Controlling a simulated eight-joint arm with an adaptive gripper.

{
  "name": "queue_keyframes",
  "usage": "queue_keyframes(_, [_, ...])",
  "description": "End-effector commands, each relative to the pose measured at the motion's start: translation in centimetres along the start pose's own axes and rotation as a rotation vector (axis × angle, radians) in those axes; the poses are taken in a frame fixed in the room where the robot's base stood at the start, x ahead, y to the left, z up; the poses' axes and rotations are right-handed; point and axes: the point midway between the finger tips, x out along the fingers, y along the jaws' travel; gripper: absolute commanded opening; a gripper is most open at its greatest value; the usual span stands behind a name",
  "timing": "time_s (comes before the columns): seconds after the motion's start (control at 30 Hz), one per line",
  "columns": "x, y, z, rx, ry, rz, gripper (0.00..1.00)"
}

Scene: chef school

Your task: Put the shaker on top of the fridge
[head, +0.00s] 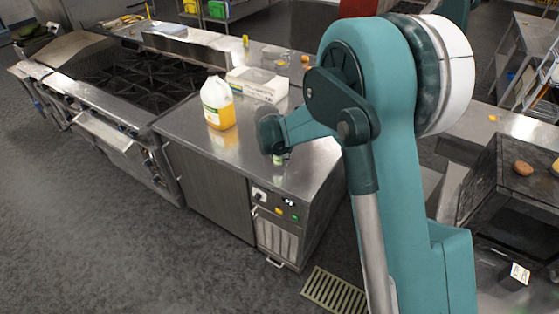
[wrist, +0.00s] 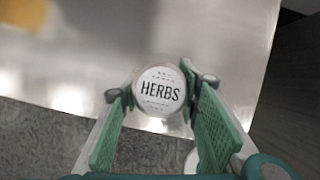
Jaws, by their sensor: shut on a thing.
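The shaker (wrist: 158,92) has a round white lid marked HERBS and sits between the green pads of my gripper (wrist: 160,100) in the wrist view. The gripper is shut on it. In the head view only a small green and white part of the shaker (head: 279,158) shows below my wrist, over the steel top near its front edge. The fridge (head: 278,207) appears to be the low steel unit with a control panel and vent. I cannot tell whether the shaker's base touches the top. My gripper's fingers are mostly hidden by my arm in the head view.
A jug of yellow liquid (head: 218,105) and a white box (head: 257,84) stand on the steel top to the left and behind. A stove (head: 140,80) adjoins it at left. The top is bare around the shaker. A floor grate (head: 334,291) lies in front.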

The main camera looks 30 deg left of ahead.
Motion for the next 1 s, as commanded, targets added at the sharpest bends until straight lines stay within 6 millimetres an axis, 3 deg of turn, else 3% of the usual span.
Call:
queue_keyframes(0.23, [2.1,0.0,-0.8,0.0,0.0,0.0,0.18])
queue_keyframes(0.73, [2.6,0.0,-1.1,0.0,0.0,0.0,0.18])
queue_keyframes(0.77, [2.6,0.0,-1.1,0.0,0.0,0.0,0.36])
queue_keyframes(0.83, [2.5,0.0,-1.1,0.0,0.0,0.0,0.45])
queue_keyframes(1.0, [2.5,0.0,-1.0,0.0,0.0,0.0,0.48])
